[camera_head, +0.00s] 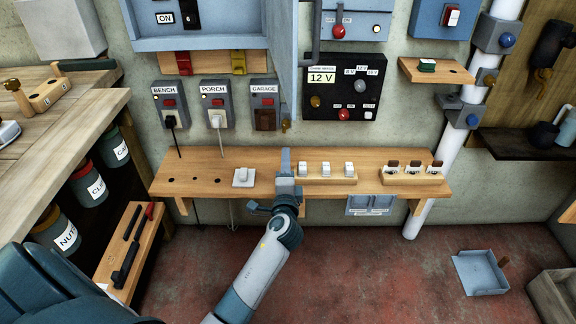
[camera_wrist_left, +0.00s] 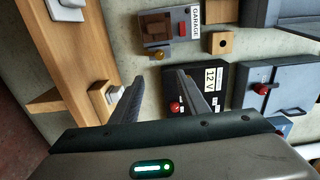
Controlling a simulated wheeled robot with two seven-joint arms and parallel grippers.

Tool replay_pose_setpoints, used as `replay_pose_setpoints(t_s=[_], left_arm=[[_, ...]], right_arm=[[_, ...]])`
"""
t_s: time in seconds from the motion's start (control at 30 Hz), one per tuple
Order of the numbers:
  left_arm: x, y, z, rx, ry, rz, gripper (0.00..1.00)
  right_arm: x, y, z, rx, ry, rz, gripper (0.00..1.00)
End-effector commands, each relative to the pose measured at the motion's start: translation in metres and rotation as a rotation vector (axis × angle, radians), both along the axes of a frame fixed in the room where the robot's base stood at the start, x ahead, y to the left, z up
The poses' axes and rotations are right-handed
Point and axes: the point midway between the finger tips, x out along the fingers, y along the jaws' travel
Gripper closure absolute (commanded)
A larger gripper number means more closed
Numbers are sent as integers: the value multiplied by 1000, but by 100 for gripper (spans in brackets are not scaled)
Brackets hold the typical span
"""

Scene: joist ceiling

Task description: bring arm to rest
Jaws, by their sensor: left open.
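My left arm (camera_head: 255,268) reaches up from the bottom of the head view to the middle of the wooden shelf. Its left gripper (camera_head: 286,162) is in front of the shelf, left of the block of white rocker switches (camera_head: 325,170). In the left wrist view the gripper (camera_wrist_left: 161,77) has its two fingers apart with nothing between them. The fingers point at the wall between the GARAGE switch box (camera_wrist_left: 168,27) and the 12 V panel (camera_wrist_left: 195,112). Whether a finger touches the shelf I cannot tell. My right gripper is in neither view.
The wooden shelf (camera_head: 215,165) also carries a white switch (camera_head: 243,177) and a block of several dark-topped switches (camera_head: 412,172). The blue-grey cabinet (camera_head: 215,30) and 12 V panel (camera_head: 347,93) are above. A workbench (camera_head: 75,105) stands left. The red floor has free room.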

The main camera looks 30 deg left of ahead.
Motion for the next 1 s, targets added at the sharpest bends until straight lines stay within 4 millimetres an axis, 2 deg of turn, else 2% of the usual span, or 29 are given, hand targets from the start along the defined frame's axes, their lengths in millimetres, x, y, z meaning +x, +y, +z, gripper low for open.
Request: replay_pose_setpoints(t_s=[0.77, 0.87, 0.97, 1.0], left_arm=[[0, 0, -3, -9, 5, -5, 59], [-2, -5, -17, -42, 24, -21, 59], [-7, -14, -42, -108, 60, -48, 59], [-11, -19, -56, -145, 80, -61, 59]], right_arm=[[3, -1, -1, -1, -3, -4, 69], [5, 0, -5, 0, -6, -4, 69], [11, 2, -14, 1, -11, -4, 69], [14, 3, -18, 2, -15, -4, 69]])
